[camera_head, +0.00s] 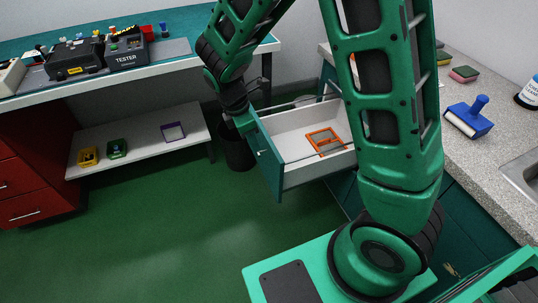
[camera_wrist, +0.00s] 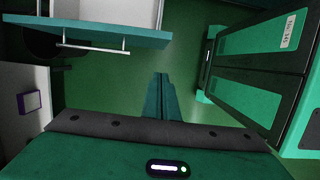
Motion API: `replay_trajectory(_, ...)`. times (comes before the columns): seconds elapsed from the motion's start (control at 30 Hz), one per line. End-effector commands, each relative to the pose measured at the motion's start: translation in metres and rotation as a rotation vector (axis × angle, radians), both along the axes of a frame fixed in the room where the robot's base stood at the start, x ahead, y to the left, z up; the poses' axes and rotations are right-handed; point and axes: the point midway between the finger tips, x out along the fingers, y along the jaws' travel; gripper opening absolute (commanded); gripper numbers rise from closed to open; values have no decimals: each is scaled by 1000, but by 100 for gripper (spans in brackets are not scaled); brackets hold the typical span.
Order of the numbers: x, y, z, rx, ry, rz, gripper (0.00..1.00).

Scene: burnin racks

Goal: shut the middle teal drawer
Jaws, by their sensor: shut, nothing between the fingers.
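A teal drawer (camera_head: 267,163) stands pulled out from under the grey counter at the right in the head view. Its white inside holds an orange-framed item (camera_head: 324,140). The wrist view shows the drawer's teal front (camera_wrist: 95,34) and silver handle (camera_wrist: 92,48) at the upper left. My gripper (camera_head: 246,124) is by the upper far corner of the drawer front in the head view. In the wrist view my gripper's fingers (camera_wrist: 161,78) are together and empty, pointing past the drawer front with green floor behind. My arm hides the drawer's rear right part.
A dark bin (camera_head: 236,152) stands behind the drawer front. A low white shelf (camera_head: 140,135) with small coloured items is at the left, below a bench with a tester (camera_head: 126,50). Green floor (camera_head: 190,225) is clear in front.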

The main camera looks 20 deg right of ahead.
Motion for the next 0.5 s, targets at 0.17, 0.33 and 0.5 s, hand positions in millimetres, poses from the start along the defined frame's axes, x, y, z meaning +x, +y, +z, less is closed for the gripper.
replay_trajectory(0.17,0,-1,-16,-2,5,13,0)
replay_trajectory(0.33,0,-9,-43,-3,6,11,0)
replay_trajectory(0.5,-1,-17,-74,-2,6,9,0)
